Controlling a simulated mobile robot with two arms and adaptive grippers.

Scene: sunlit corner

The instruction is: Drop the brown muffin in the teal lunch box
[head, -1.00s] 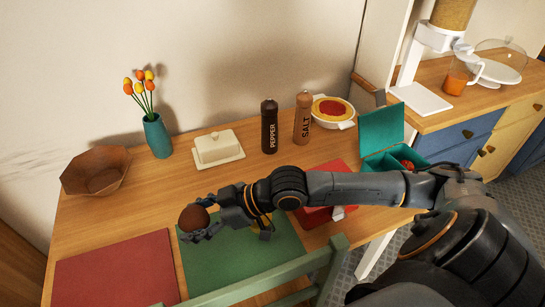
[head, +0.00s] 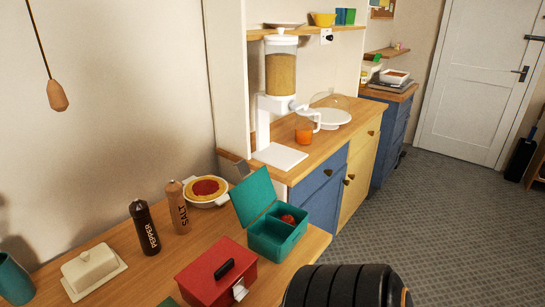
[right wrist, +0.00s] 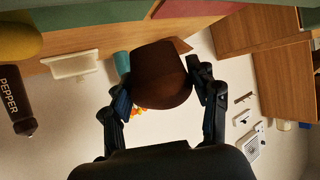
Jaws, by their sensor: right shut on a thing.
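The brown muffin (right wrist: 160,82) is in the right wrist view, between the fingers of my right gripper (right wrist: 158,70), which is shut on it. The muffin and gripper are out of the head view, where only part of my dark arm shows at the bottom. The teal lunch box (head: 277,243) stands at the right end of the table in the head view. Its lid (head: 254,196) is up and a red round thing (head: 287,220) lies inside. My left gripper is in neither current view.
A shut red box (head: 208,283) with a black handle stands just left of the lunch box. The salt mill (head: 179,208), pepper mill (head: 145,228), pie dish (head: 206,191) and butter dish (head: 92,270) stand behind and left. A counter (head: 335,137) with a dispenser lies beyond.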

